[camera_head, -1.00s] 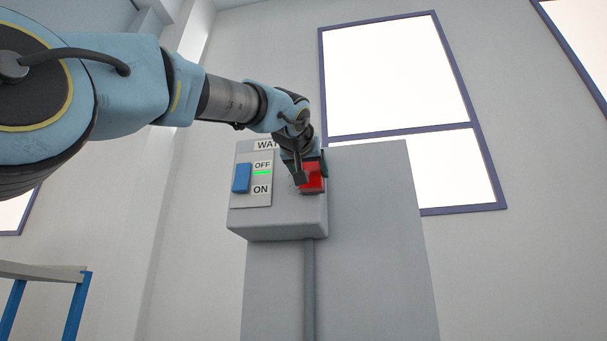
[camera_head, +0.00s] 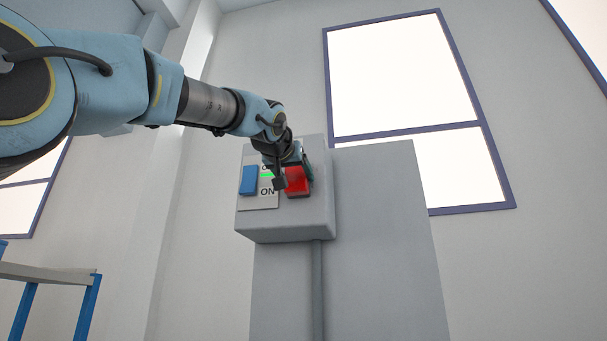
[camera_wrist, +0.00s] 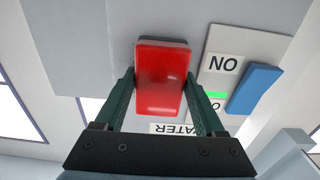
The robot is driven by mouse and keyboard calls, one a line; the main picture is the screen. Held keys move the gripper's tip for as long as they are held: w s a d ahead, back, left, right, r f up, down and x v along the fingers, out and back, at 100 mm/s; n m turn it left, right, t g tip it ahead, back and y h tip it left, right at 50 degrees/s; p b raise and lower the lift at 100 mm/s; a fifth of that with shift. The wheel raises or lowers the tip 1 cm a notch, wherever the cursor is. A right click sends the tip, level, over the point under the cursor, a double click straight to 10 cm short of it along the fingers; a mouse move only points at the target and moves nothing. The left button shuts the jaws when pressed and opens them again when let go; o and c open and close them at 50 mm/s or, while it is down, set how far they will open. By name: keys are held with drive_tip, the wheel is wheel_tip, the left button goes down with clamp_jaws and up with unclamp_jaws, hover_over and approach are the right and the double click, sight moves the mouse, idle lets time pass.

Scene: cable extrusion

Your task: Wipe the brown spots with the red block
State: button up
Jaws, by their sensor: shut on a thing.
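My gripper (camera_head: 288,183) is shut on the red block (camera_head: 297,180) in front of the grey box, just right of the ON/OFF panel. In the camera_wrist view the two green fingers of my gripper (camera_wrist: 160,78) stand either side of the red block (camera_wrist: 161,92), which has a dark far edge. The block is close to the box face; I cannot tell whether it touches. No brown spots show in either view; the block and my gripper cover part of the box face.
The grey box (camera_head: 285,232) has a blue switch (camera_head: 248,180) on the left and a lit green bar (camera_wrist: 216,95). A grey panel (camera_head: 380,260) stands behind and a conduit (camera_head: 317,285) runs down. A blue-legged rail (camera_head: 84,310) is at lower left.

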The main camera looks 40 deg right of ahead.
sight(320, 178)
drive_tip(key=shift+w+a, duration=0.45)
drive_tip(key=shift+w, duration=0.3)
drive_tip(key=shift+r+p, duration=0.4)
drive_tip(key=shift+p, duration=0.1)
drive_tip(key=shift+s+d+f, duration=0.15)
drive_tip(key=shift+s+d, duration=0.15)
drive_tip(key=shift+s, duration=0.2)
drive_tip(key=shift+s+d+b, duration=0.25)
drive_tip(key=shift+s+d, duration=0.3)
drive_tip(key=shift+s, duration=0.25)
drive_tip(key=shift+s+d+b, duration=0.2)
drive_tip(key=shift+s+d, duration=0.35)
drive_tip(key=shift+s, duration=0.3)
drive_tip(key=shift+s+d+b, duration=0.25)
drive_tip(key=shift+s+d, duration=0.3)
drive_tip(key=shift+s, duration=0.25)
drive_tip(key=shift+w+a, duration=0.55)
drive_tip(key=shift+w, duration=0.15)
drive_tip(key=shift+w+a, duration=0.5)
drive_tip(key=shift+w, duration=0.2)
drive_tip(key=shift+w+a, duration=0.45)
drive_tip(key=shift+w, duration=0.35)
drive_tip(key=shift+w+a, duration=0.4)
drive_tip(key=shift+w, duration=0.35)
drive_tip(key=shift+s+a, duration=0.2)
drive_tip(key=shift+a, duration=0.15)
drive_tip(key=shift+b+v, duration=1.15)
drive_tip(key=shift+v, duration=1.45)
